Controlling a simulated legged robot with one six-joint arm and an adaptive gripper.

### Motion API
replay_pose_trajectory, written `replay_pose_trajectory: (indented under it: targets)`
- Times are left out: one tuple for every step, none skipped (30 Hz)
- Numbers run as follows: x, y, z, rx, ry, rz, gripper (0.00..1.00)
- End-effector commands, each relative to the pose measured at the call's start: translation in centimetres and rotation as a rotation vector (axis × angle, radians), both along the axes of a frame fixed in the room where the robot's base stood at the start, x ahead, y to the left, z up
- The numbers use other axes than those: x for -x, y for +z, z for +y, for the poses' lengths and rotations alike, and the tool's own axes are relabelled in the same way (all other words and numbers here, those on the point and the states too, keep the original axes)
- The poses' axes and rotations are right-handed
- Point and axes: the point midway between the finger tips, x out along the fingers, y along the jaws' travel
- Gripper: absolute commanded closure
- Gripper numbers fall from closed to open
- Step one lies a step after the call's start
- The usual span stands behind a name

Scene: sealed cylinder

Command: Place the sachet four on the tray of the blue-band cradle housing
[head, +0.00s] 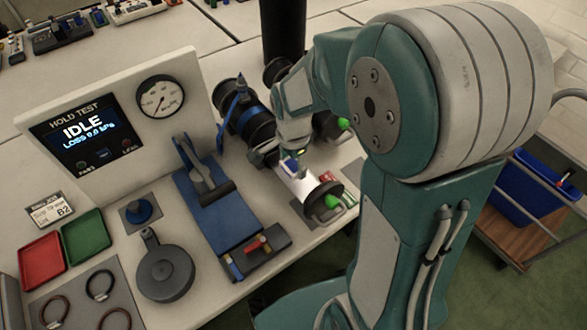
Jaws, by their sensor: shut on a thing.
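The blue-band cradle housing (237,108) is a dark cylinder with a blue band, lying on the bench at the centre. A pale tray (307,187) extends from its near end, with a dark round end cap and green knob (333,201) at the front. My gripper (284,158) is low over the tray's inner end, shut on a small white-and-blue sachet (291,167). The fingers hide part of the sachet. I cannot tell whether it touches the tray, and its number is not readable.
A second dark housing with a green knob (342,124) is just behind. A blue clamp fixture (221,215) and a grey round pan-like tool (165,272) stand to the left. Red (42,260) and green (86,236) bins are at far left. The hold test panel (110,120) reads IDLE.

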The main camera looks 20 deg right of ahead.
Motion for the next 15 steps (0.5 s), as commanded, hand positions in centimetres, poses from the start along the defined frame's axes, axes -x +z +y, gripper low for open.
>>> replay_pose_trajectory:
  targets:
    - [-0.3,-0.5,-0.4,-0.001,-0.003,0.001,0.51]
    - [-0.5,-0.7,-0.5,-0.001,-0.003,0.0,0.51]
    - [-0.6,-0.9,-0.5,0.0,-0.003,0.0,0.51]
    - [-0.7,-1.1,-0.6,0.0,-0.003,0.001,0.51]
    - [-0.9,-1.4,-0.7,0.001,-0.003,0.001,0.51]
    - [-1.1,-1.8,-0.8,0.002,-0.003,0.0,0.51]
    - [-1.1,-2.3,-0.7,0.003,-0.002,0.002,0.51]
    - [-1.1,-2.8,-0.7,0.003,-0.001,0.003,0.51]
    - [-1.1,-3.4,-0.6,0.003,0.0,0.003,0.51]
    - [-1.0,-3.8,-0.6,0.003,0.0,0.004,0.51]
    - [-1.1,-4.2,-0.6,0.004,0.0,0.002,0.51]
    - [-1.1,-4.5,-0.5,0.005,0.0,0.002,0.51]
    - [-1.1,-4.6,-0.5,0.004,0.0,0.001,0.51]
    - [-1.1,-4.7,-0.5,0.004,0.0,0.0,0.51]
    - [-1.1,-4.7,-0.6,0.004,0.0,-0.001,0.51]
